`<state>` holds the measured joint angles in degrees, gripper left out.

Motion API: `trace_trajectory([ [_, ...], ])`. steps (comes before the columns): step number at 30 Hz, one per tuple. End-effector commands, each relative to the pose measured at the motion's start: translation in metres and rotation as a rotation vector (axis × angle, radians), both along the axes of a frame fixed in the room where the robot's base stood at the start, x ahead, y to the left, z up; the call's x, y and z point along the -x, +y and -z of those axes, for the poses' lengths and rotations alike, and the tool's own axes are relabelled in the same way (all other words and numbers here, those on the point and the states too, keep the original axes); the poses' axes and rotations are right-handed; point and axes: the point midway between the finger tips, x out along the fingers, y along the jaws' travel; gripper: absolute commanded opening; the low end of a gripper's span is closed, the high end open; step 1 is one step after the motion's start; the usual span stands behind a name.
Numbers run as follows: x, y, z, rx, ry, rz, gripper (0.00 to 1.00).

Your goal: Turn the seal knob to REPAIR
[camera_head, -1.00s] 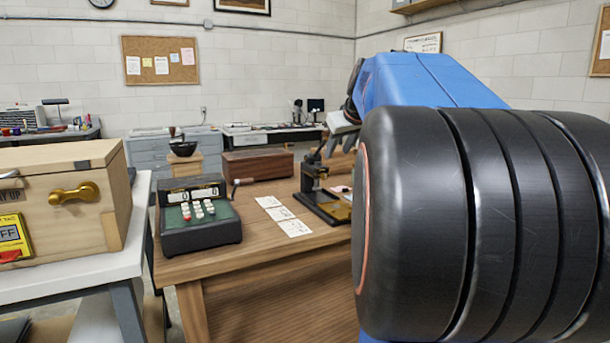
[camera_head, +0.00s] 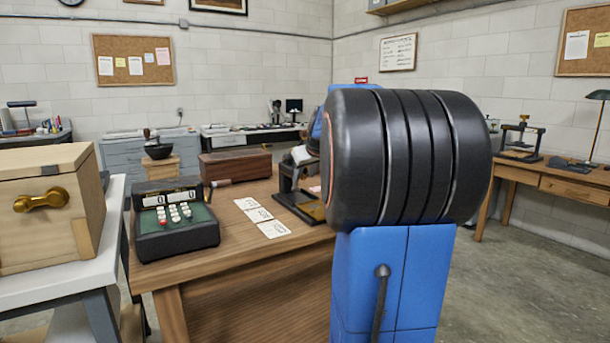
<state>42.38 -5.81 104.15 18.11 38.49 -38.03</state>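No knob marked REPAIR can be made out. A dark press-like stand (camera_head: 286,184) with a brass-coloured base plate is on the wooden table, partly hidden by my arm. A wooden box (camera_head: 50,238) at the left has a brass handle (camera_head: 41,200) on its front. A small grey-white part that may be my gripper (camera_head: 301,155) shows beside my arm, over the stand. Its fingers cannot be made out, and whether it touches the stand is unclear.
A green-black register (camera_head: 176,240) and several cards (camera_head: 258,215) lie on the wooden table (camera_head: 235,258). A brown case (camera_head: 235,165) and a black bowl (camera_head: 158,151) are behind. Another table (camera_head: 575,185) stands at the right, with open floor (camera_head: 520,285) before it.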

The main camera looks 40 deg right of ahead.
Motion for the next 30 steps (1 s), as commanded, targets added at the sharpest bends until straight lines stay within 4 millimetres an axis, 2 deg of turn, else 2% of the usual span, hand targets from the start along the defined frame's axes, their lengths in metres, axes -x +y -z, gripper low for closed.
trace_trajectory([
  [9, -0.0016, -0.0009, 0.0018, 0.000, 0.000, 0.000, 0.37],
  [11, -0.0016, -0.0009, 0.0018, 0.000, 0.000, 0.000, 0.25],
  [14, -0.0016, -0.0009, 0.0017, 0.000, 0.000, 0.000, 0.01],
  [15, -0.0015, -0.0010, 0.0016, 0.000, 0.000, 0.000, 0.00],
  [23, -0.0013, -0.0019, 0.0015, -0.018, -0.005, 0.002, 0.00],
  [30, -0.0001, -0.0056, 0.0004, -0.121, -0.031, 0.003, 0.00],
])
